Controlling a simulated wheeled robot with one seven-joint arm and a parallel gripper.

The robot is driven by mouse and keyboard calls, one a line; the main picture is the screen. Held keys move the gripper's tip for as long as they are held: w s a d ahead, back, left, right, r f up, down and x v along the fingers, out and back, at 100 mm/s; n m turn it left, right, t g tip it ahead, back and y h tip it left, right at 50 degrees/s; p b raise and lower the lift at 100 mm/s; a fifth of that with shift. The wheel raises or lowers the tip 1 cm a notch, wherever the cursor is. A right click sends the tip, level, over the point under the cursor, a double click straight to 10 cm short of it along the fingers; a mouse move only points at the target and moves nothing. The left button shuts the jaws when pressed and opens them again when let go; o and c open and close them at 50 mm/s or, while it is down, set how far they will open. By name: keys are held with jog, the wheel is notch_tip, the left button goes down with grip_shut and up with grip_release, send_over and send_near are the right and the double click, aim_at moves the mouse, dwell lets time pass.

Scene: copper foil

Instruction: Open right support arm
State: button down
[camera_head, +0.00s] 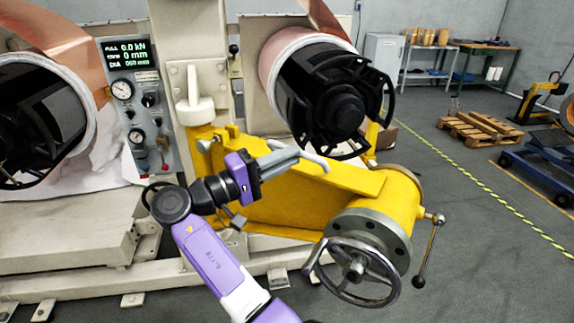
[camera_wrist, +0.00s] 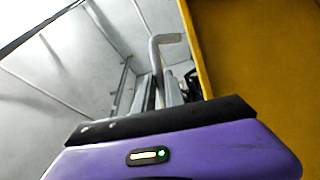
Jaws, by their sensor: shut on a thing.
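The right support arm (camera_head: 300,200) is a yellow beam running from the machine's post on the left to a yellow cylindrical housing (camera_head: 405,200) on the right. A bent grey handle (camera_head: 316,159) stands at the arm's top edge. My gripper (camera_head: 294,153) is shut on this handle, above the beam. In the wrist view, the handle (camera_wrist: 165,40) rises from between my fingers (camera_wrist: 166,88), with a yellow surface (camera_wrist: 260,60) close on the right. The exact contact between fingers and handle is partly hidden.
A handwheel (camera_head: 357,272) and a ball-ended lever (camera_head: 430,250) stick out at the arm's right end. A black roll core (camera_head: 340,105) with copper foil hangs just above. A control panel (camera_head: 135,105) stands left. Floor at right is clear up to the pallet (camera_head: 480,130).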

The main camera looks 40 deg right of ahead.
jog(key=shift+a+r+m+g, duration=0.2)
jog(key=shift+r+m+g, duration=0.15)
jog(key=shift+r, duration=0.2)
jog(key=c, duration=1.4)
grip_release()
jog(key=shift+f, duration=0.15)
jog(key=b+v, duration=0.1)
jog(key=v, duration=0.6)
jog(key=shift+a+b, duration=0.3)
jog(key=shift+a, duration=0.1)
jog(key=shift+w, duration=0.1)
